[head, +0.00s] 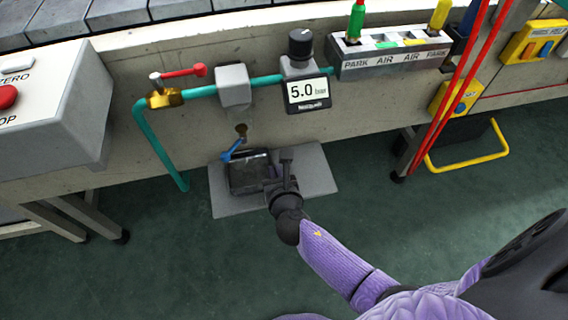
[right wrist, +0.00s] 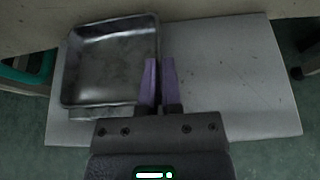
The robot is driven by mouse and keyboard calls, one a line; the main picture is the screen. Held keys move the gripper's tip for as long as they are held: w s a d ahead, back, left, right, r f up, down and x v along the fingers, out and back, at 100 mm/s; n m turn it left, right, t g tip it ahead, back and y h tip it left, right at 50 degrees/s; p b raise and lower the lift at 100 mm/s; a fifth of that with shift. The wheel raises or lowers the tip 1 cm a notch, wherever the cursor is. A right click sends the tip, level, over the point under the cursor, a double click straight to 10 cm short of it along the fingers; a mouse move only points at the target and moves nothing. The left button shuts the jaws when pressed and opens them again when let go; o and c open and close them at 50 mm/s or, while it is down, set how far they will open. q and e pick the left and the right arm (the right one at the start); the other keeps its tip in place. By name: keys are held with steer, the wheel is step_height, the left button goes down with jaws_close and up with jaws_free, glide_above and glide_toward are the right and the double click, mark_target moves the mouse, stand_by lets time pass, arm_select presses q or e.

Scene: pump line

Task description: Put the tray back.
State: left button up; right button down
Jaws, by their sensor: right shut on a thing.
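The tray (head: 247,172) is a dark grey, shallow metal pan with raised walls. It is over the left part of a light grey plate (head: 316,172) below the bench edge. In the right wrist view the tray (right wrist: 112,65) looks empty, and bare plate (right wrist: 235,80) shows to its right. My right gripper (head: 272,184) is shut on the tray's right wall, with its purple fingers (right wrist: 159,80) at that rim. Whether the tray touches the plate I cannot tell. My left gripper is not in view.
A brass outlet (head: 241,130) with a blue lever (head: 232,150) hangs just above the tray. A teal pipe (head: 155,147) runs down to the left. Red hoses (head: 448,105) and a yellow rail (head: 470,160) are at the right. The green floor in front is clear.

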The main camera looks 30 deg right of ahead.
steer(key=shift+d, duration=0.1)
steer(key=shift+r, duration=0.15)
steer(key=c, duration=0.8)
jaws_free()
steer(key=shift+s+a+r+p, duration=0.2)
steer(key=shift+s+a+p, duration=0.05)
steer(key=shift+p, duration=0.2)
arm_select(q)
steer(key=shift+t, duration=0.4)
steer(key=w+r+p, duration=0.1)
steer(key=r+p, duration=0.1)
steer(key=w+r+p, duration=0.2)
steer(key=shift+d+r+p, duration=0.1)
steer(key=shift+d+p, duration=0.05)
steer(key=shift+p, duration=0.2)
arm_select(e)
steer(key=v, duration=1.1)
steer(key=shift+s, duration=0.2)
